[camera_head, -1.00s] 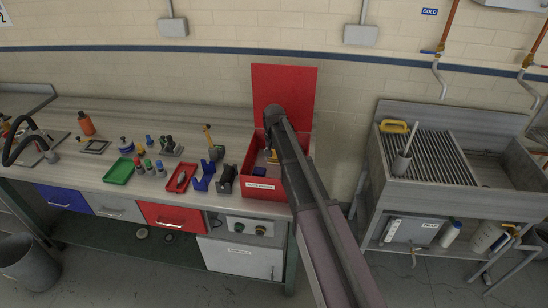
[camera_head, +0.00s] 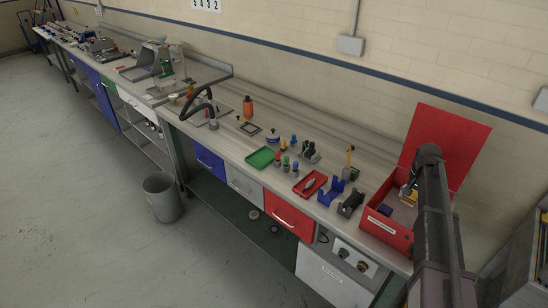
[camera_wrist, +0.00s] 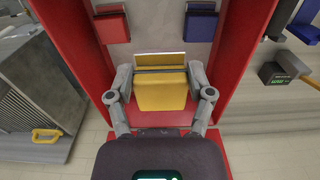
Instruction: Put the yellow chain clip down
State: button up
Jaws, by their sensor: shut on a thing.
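The yellow chain clip (camera_wrist: 160,93) is between the two fingers of my gripper (camera_wrist: 160,80) in the wrist view, with a thin grey strip across its top end. My gripper is shut on it. Both are over the inside of the open red box (camera_wrist: 85,75); whether the clip touches the floor of the box cannot be told. In the head view the red box (camera_head: 384,232) is at the right end of the bench, and a bit of yellow clip (camera_head: 405,191) shows beside my arm. My arm hides much of the box's right side there.
Inside the box lie a red clip (camera_wrist: 112,24) and a blue clip (camera_wrist: 200,22), apart from the yellow one. The red lid (camera_head: 448,140) stands open behind. A black holder (camera_head: 350,203) and blue holder (camera_head: 331,193) stand left of the box.

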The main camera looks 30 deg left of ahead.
jog(key=shift+r+p, duration=1.5)
jog(key=shift+r, duration=0.4)
jog(key=shift+f+b, duration=1.35)
jog(key=shift+f, duration=0.05)
